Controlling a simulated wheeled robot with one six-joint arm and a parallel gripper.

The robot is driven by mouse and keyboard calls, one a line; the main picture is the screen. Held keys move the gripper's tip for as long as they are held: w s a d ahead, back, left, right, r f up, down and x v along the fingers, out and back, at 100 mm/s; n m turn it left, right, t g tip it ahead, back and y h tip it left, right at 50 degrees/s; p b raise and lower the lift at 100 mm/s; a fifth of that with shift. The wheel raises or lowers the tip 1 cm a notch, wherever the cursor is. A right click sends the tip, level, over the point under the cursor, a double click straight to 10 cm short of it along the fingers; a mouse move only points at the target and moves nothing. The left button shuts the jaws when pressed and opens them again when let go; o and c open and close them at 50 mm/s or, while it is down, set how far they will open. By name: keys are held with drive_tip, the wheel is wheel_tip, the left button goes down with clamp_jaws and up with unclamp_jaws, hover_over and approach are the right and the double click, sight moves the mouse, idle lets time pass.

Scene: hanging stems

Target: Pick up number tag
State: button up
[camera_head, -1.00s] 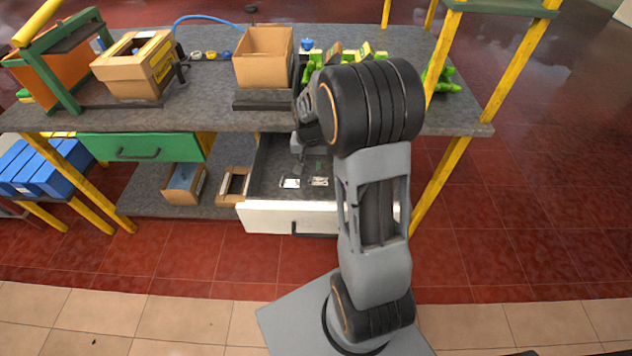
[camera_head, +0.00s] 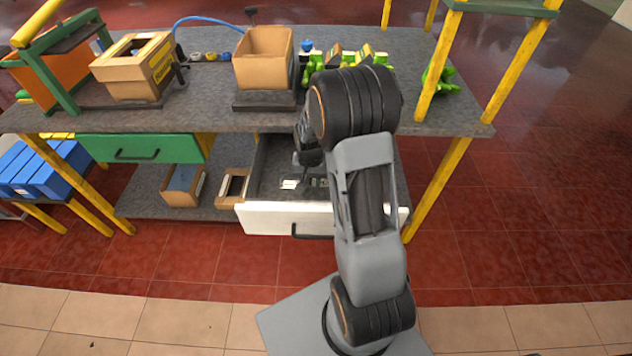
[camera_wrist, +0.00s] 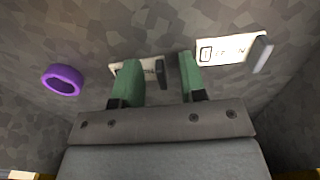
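Two white tags lie on the grey floor of the open drawer, each with a small upright grey tab. One tag (camera_wrist: 151,66) is partly hidden behind my gripper (camera_wrist: 159,63), and its tab shows between the two green fingers. The other tag (camera_wrist: 224,49) lies to the right with dark printing too small to read; I cannot tell which is the number tag. My gripper is open, its fingers apart with nothing gripped. In the head view my gripper (camera_head: 304,180) is down inside the drawer, and a white tag (camera_head: 289,184) shows beside it.
A purple ring (camera_wrist: 62,80) lies left of the tags. The drawer's white front (camera_head: 270,218) and its side walls surround my gripper. The grey workbench top (camera_head: 215,115) is above, with a cardboard box (camera_head: 263,62) on it. A closed green drawer (camera_head: 140,148) is to the left.

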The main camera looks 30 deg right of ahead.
drive_tip(key=shift+c, duration=0.4)
clamp_jaws()
